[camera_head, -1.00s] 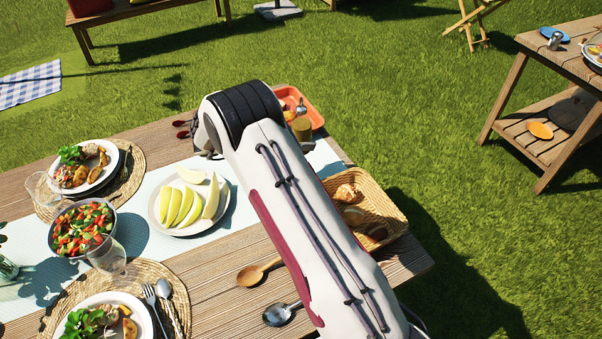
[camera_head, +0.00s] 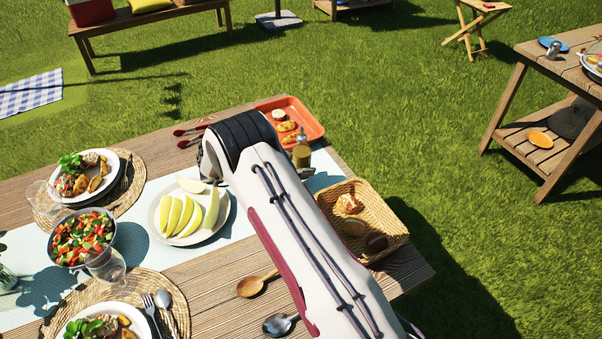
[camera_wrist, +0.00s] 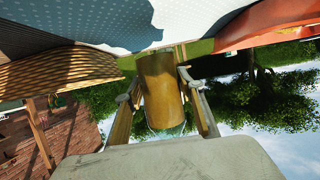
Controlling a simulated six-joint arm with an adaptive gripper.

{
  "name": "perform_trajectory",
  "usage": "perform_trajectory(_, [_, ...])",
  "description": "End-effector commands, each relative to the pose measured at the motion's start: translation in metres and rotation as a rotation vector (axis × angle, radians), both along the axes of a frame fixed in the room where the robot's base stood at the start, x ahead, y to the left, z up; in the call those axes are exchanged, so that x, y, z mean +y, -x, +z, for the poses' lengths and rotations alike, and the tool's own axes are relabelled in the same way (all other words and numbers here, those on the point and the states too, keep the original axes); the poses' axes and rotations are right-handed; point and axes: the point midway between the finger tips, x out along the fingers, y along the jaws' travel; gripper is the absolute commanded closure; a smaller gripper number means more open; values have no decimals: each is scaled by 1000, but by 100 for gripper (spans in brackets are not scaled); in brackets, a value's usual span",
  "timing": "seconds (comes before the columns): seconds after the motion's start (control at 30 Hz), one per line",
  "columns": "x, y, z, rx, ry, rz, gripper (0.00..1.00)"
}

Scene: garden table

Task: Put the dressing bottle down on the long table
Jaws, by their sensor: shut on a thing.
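The dressing bottle (camera_head: 301,157), amber with a grey top, is at the right end of the long table (camera_head: 215,287), between the orange tray and the wicker basket. In the wrist view, my gripper (camera_wrist: 160,82) is shut on the bottle (camera_wrist: 160,92), one finger on each side. That view is upside down, with the table surface along the top edge. In the head view my arm hides most of the gripper. I cannot tell whether the bottle's base touches the table or hangs just above it.
The orange tray (camera_head: 315,121) with food lies behind the bottle, and the wicker basket (camera_head: 394,222) with bread stands in front. A plate of melon slices (camera_head: 160,222) is to the left on the pale runner (camera_head: 145,252). Wooden spoon (camera_head: 250,287) and dark ladle (camera_head: 277,325) lie nearer.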

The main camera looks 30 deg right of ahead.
Motion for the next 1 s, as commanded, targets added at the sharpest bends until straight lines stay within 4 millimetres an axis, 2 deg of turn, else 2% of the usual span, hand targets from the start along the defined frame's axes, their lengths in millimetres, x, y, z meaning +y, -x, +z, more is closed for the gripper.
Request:
perform_trajectory(0.17, [0,0,-5,0,1,0,92])
perform_trajectory(0.5, [0,0,-34,0,1,1,92])
perform_trajectory(1.0, [0,0,-39,0,1,0,92])
